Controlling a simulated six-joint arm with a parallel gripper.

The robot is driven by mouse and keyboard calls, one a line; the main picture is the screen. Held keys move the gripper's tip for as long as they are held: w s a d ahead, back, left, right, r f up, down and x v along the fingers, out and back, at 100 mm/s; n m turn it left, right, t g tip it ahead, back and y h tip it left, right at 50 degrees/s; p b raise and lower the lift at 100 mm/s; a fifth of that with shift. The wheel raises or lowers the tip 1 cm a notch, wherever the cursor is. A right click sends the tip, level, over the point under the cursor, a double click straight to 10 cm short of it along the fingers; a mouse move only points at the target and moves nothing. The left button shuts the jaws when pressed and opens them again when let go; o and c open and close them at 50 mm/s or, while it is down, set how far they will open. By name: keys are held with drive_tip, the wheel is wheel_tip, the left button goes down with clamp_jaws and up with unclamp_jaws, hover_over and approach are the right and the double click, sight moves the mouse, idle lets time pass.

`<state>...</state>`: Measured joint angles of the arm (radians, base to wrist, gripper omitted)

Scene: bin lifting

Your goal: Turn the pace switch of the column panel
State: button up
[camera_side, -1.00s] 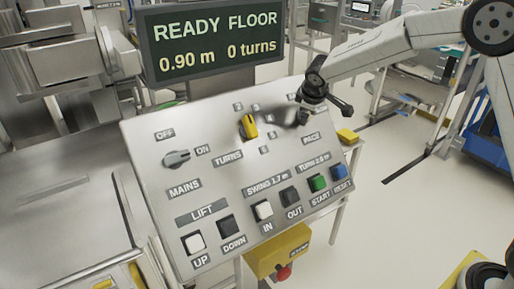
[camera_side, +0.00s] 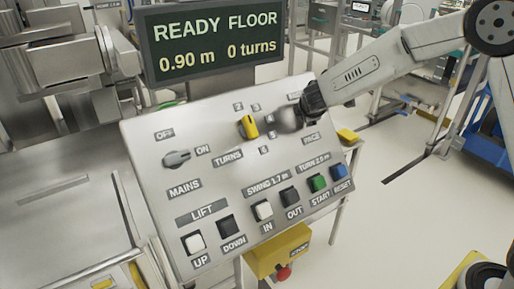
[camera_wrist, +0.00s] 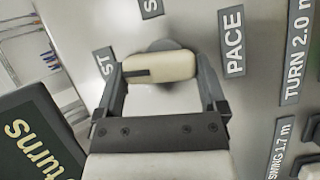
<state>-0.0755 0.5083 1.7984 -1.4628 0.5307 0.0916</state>
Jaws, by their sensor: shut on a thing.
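The pace switch (camera_wrist: 160,67) is a cream bar-shaped knob with a dark mark toward its left end in the wrist view. It lies across the picture, the marked end toward a partly hidden label ending in "ST". My gripper (camera_wrist: 162,78) is shut on the knob, one finger at each end. In the side view my gripper (camera_side: 313,98) is at the upper right of the column panel (camera_side: 150,140) and hides the pace switch. The PACE label (camera_wrist: 233,41) is right of the knob in the wrist view.
The yellow turns knob (camera_side: 248,127) is just left of my gripper. The mains switch (camera_side: 177,158) is at the panel's left. Several push buttons, including the green start button (camera_side: 318,183), line the lower edge. The display (camera_side: 212,44) reads "READY FLOOR, 0.90 m, 0 turns".

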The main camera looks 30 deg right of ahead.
drive_tip(key=shift+s+n+t, duration=0.1)
drive_tip(key=shift+n+t, duration=0.2)
drive_tip(key=shift+n, duration=0.6)
drive_tip(key=o, duration=0.9)
drive_tip(key=shift+v, duration=3.85)
drive_tip(key=shift+s+f, duration=0.15)
drive_tip(key=shift+f, duration=0.05)
